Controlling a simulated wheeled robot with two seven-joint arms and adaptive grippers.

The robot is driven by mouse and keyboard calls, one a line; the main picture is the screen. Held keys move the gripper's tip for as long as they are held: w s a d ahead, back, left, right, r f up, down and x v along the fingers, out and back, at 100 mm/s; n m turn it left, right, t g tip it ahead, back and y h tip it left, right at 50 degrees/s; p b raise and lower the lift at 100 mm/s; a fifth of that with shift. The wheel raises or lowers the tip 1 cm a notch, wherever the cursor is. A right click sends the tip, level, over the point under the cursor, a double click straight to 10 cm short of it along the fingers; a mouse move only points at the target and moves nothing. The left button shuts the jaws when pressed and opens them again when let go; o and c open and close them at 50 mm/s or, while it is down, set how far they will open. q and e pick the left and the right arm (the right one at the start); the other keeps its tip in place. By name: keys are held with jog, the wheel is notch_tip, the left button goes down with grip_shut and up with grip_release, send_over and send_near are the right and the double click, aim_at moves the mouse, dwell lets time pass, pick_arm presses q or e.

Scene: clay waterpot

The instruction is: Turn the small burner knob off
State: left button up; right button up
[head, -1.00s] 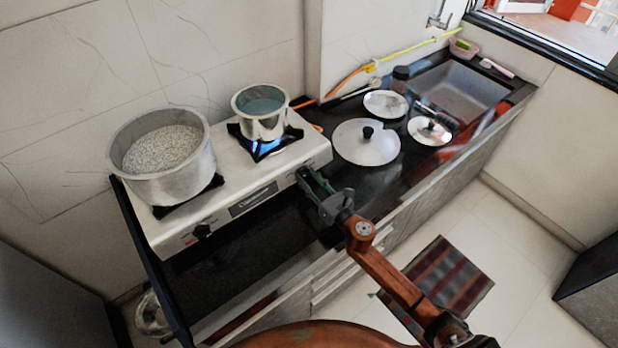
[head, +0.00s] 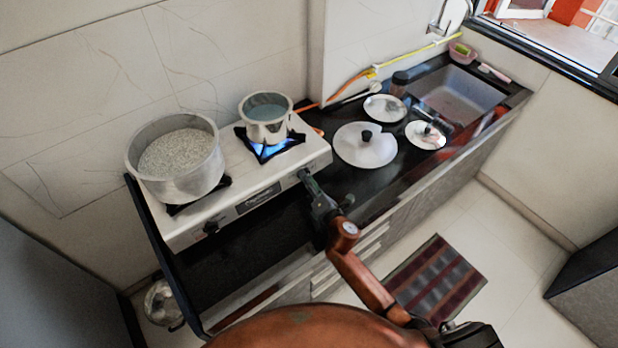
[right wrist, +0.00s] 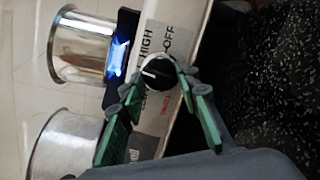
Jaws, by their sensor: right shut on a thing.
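The small burner knob (right wrist: 158,73) is a dark round knob with a white mark on the stove's front panel. In the right wrist view its mark points left, away from the OFF lettering. My right gripper (right wrist: 160,84) has its green fingers on both sides of the knob and is shut on it. In the head view the right gripper (head: 308,182) meets the stove (head: 243,190) at the panel's right end, hiding most of the knob. A blue flame (head: 264,150) burns under the small steel pot (head: 267,128). My left gripper is not in view.
A large pot (head: 182,180) of grainy white food stands on the left burner. A second knob (head: 211,227) is on the panel's left. Several lids, including a large one (head: 362,152), lie on the black counter right of the stove, before the sink (head: 455,95).

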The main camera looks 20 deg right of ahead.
jog(key=shift+w+d+r+m+g+p, duration=0.15)
jog(key=shift+m+g+p, duration=0.4)
jog(key=shift+m+p, duration=2.3)
jog(key=shift+s+a+r+m+g+p, duration=0.15)
jog(key=shift+m+g+p, duration=0.45)
jog(key=shift+m+p, duration=2.25)
jog(key=shift+w+d+r+m+g+p, duration=0.15)
jog(key=shift+m+g+p, duration=0.4)
jog(key=shift+m+p, duration=2.3)
jog(key=shift+n, duration=0.25)
jog(key=o, duration=1.2)
jog(key=shift+c, duration=0.2)
